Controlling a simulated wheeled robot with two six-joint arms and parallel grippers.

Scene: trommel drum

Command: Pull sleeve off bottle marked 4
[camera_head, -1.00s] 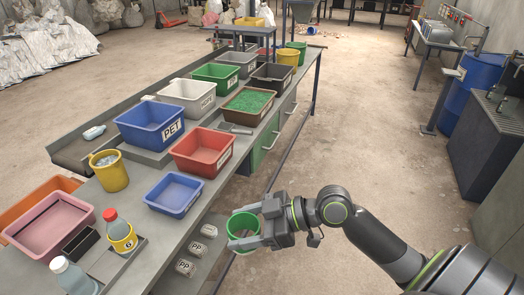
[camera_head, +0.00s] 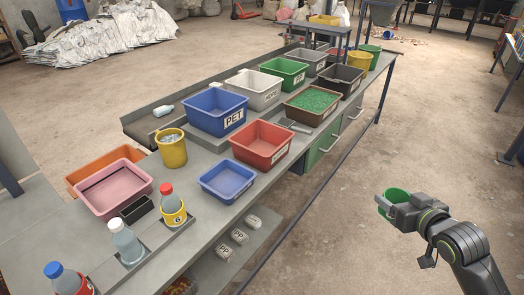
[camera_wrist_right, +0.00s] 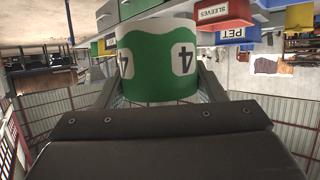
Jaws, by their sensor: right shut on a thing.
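My right gripper (camera_head: 391,207) is shut on a green sleeve (camera_head: 397,194). It holds the sleeve in the air, right of the bench and clear of it. In the right wrist view the sleeve (camera_wrist_right: 150,62) is green with white patches marked 4, upside down, between the two fingers. The sleeve looks like an open ring with no bottle in it. A clear bottle (camera_head: 126,243) without a sleeve stands in the rack on the bench. Beside it stand a red-capped bottle (camera_head: 172,207) with a yellow sleeve and a blue-capped bottle (camera_head: 67,279) with a red band. My left gripper is out of view.
The bench (camera_head: 197,238) carries a pink tub (camera_head: 113,197), a small blue tray (camera_head: 227,180), a red bin (camera_head: 261,146), a blue PET bin (camera_head: 214,110) and a yellow mug (camera_head: 172,150). White PP pieces (camera_head: 239,236) lie on a lower shelf. Open floor lies around my right arm.

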